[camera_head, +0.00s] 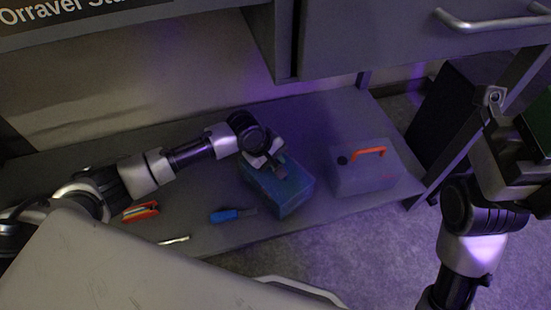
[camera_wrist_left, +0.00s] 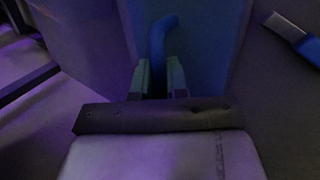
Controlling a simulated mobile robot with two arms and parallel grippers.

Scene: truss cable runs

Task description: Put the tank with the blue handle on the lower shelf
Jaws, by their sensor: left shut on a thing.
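The tank with the blue handle (camera_head: 291,192) is a bluish, see-through box at the lower shelf (camera_head: 310,125), near its front edge. Whether its base touches the shelf is hard to tell. My left gripper (camera_head: 277,170) is over its top. In the left wrist view the left gripper (camera_wrist_left: 160,82) is shut on the blue handle (camera_wrist_left: 162,38), with the tank's bluish top (camera_wrist_left: 208,45) beneath. In the head view the arm mostly hides the handle. My right arm is at the right edge; its gripper does not show.
A pale tank with an orange handle (camera_head: 365,180) stands close to the right on the shelf. A blue-handled tool (camera_head: 226,215), a red-orange item (camera_head: 140,211) and a small pale item (camera_head: 174,240) lie to the left. A drawer (camera_head: 420,40) overhangs at upper right.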

